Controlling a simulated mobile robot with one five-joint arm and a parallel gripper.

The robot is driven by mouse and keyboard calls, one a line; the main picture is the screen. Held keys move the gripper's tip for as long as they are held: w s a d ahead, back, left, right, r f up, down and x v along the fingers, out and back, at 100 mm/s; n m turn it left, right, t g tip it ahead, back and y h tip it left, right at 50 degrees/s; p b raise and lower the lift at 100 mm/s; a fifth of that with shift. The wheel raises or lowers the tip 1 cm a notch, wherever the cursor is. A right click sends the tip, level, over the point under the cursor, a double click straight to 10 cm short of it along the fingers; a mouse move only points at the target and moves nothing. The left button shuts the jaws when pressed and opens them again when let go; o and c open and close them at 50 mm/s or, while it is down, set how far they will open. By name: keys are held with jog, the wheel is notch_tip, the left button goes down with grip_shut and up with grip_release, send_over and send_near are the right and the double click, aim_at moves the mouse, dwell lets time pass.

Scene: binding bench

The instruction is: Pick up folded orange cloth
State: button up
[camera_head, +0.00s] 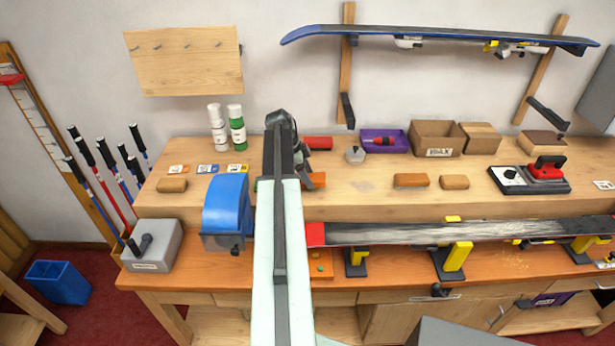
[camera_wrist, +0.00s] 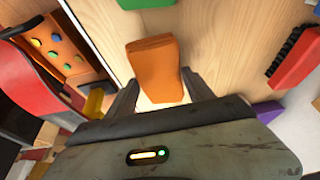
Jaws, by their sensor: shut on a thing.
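The folded orange cloth (camera_wrist: 155,72) shows in the wrist view between the two fingers of my gripper (camera_wrist: 160,90). My gripper is shut on it. In the head view a small orange part of the cloth (camera_head: 317,179) shows just right of my arm, at the bench's raised back shelf. My gripper (camera_head: 300,165) is mostly hidden there behind my own arm. I cannot tell whether the cloth touches the shelf.
A ski (camera_head: 450,231) lies across yellow-and-black clamps on the front bench. A blue machine (camera_head: 227,208) stands left of my arm. Cork blocks (camera_head: 411,180), a red brush (camera_head: 318,143), a purple tray (camera_head: 383,141) and cardboard boxes (camera_head: 437,137) sit on the shelf.

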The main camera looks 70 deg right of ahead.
jog(key=s+a+r, duration=0.1)
jog(key=s+a, duration=0.3)
jog(key=s, duration=0.3)
jog(key=s+a+r+p, duration=0.1)
jog(key=s+a, duration=0.3)
jog(key=s, duration=0.3)
jog(key=shift+r, duration=0.15)
